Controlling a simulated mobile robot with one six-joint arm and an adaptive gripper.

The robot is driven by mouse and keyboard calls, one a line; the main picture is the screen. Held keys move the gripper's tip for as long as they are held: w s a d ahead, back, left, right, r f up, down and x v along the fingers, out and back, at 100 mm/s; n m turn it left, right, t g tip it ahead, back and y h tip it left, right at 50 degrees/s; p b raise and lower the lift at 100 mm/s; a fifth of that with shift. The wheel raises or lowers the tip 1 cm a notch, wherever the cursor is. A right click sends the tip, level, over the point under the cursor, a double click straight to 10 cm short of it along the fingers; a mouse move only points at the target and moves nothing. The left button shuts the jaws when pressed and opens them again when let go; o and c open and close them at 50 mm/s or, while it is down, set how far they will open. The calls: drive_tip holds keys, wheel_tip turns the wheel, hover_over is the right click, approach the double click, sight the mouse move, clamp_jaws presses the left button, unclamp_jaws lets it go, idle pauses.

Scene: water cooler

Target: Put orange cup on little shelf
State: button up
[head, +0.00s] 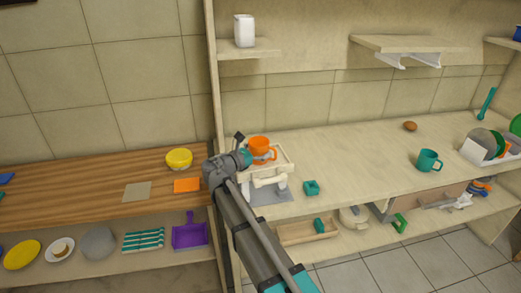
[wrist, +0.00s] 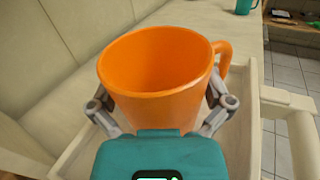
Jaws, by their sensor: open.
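The orange cup (head: 259,148) is upright at a cream tray-like top (head: 284,163) with raised edges, near the left end of the counter. In the wrist view the cup (wrist: 160,75) fills the middle, its handle to the right and its inside empty. My gripper (head: 246,152) reaches the cup from the left. In the wrist view its open fingers (wrist: 160,106) stand on either side of the cup. Whether they touch it is unclear. The cup's base is hidden by the gripper body. A small wall shelf (head: 405,43) on brackets is at upper right.
Another shelf (head: 262,51) at upper left holds a white container (head: 244,30). A teal mug (head: 428,160), a brown round item (head: 410,126) and a dish rack (head: 480,152) are on the counter's right. A yellow bowl (head: 179,158) is on the left wooden counter.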

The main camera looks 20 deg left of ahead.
drive_tip(key=shift+s+r, duration=0.1)
drive_tip(key=v, duration=1.1)
drive_tip(key=shift+s+a, duration=0.3)
idle(0.6)
